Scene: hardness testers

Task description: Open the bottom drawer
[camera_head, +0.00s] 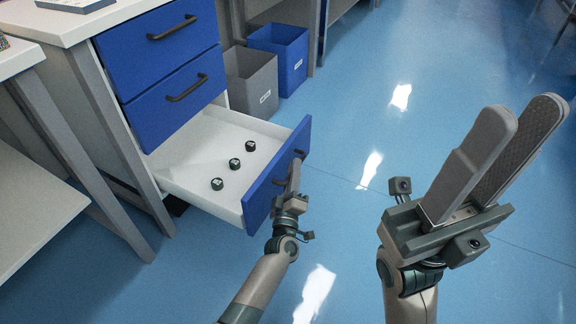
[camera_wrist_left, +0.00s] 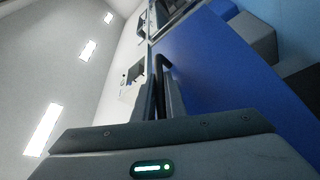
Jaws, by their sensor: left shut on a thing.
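The bottom drawer (camera_head: 207,168) of the blue and white cabinet stands pulled far out, with its blue front (camera_head: 263,194) facing right. Several small dark round pieces (camera_head: 235,163) lie in a line on its white floor. My left gripper (camera_head: 294,176) is at the drawer front, shut on its dark handle (camera_head: 299,154). In the left wrist view, the fingers (camera_wrist_left: 163,95) meet the handle (camera_wrist_left: 166,66) beside the blue panel. My right gripper (camera_head: 508,160) is raised over the floor at the right, with its fingers a little apart and nothing between them.
Two shut blue drawers (camera_head: 149,39) (camera_head: 176,97) sit above the open one. A grey bin (camera_head: 250,80) and a blue bin (camera_head: 281,57) stand behind it. A side table (camera_head: 38,209) is at the left. The blue floor (camera_head: 345,125) to the right is clear.

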